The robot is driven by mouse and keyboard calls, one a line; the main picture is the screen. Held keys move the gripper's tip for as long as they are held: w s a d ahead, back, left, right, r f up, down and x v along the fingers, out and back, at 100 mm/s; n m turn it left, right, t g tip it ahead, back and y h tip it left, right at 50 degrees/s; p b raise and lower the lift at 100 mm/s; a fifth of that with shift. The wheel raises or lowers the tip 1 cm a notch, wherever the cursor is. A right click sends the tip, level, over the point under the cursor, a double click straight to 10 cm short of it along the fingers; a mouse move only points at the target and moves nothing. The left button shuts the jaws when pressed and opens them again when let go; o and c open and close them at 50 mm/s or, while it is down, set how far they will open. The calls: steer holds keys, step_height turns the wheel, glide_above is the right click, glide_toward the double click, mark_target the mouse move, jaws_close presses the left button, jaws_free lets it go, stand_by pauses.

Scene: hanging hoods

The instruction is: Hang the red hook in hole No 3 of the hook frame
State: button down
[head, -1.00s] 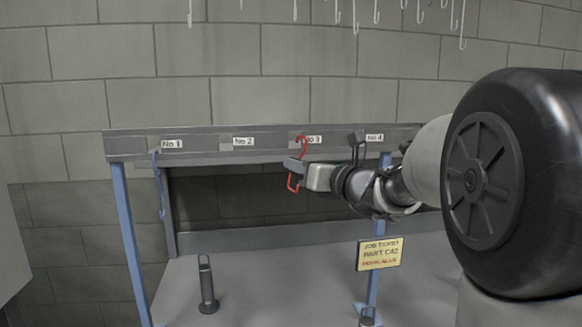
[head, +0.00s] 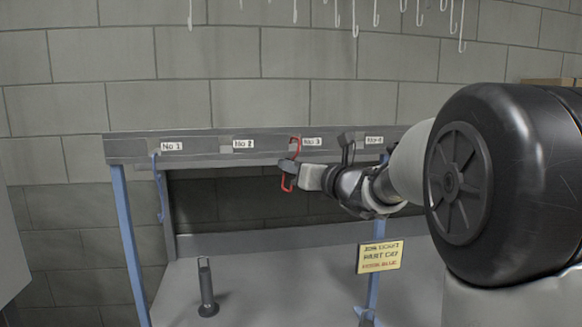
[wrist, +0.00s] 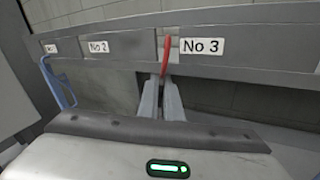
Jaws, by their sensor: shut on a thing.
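The red hook (head: 297,149) is held upright in my gripper (head: 291,166), with its curved top at the frame's upper bar beside the No 3 label (head: 312,141). The wrist view shows the red hook (wrist: 166,54) rising from between the fingers of my gripper (wrist: 165,84), just left of the No 3 label (wrist: 203,46). I cannot tell whether its tip is inside the hole. The hook frame (head: 205,160) is a grey bar on blue posts, with labels No 1 to No 4. A blue hook (head: 160,188) hangs below No 1.
A yellow job ticket (head: 380,257) is on the right blue post. A dark cylindrical post (head: 206,288) stands on the grey surface (head: 260,285) below. Several white hooks (head: 355,15) hang at the top. The bar at No 2 looks free.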

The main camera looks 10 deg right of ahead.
steer(key=shift+f+b, duration=1.35)
steer(key=c, duration=1.9)
jaws_free()
steer(key=shift+o, duration=0.2)
steer(key=shift+s, duration=0.15)
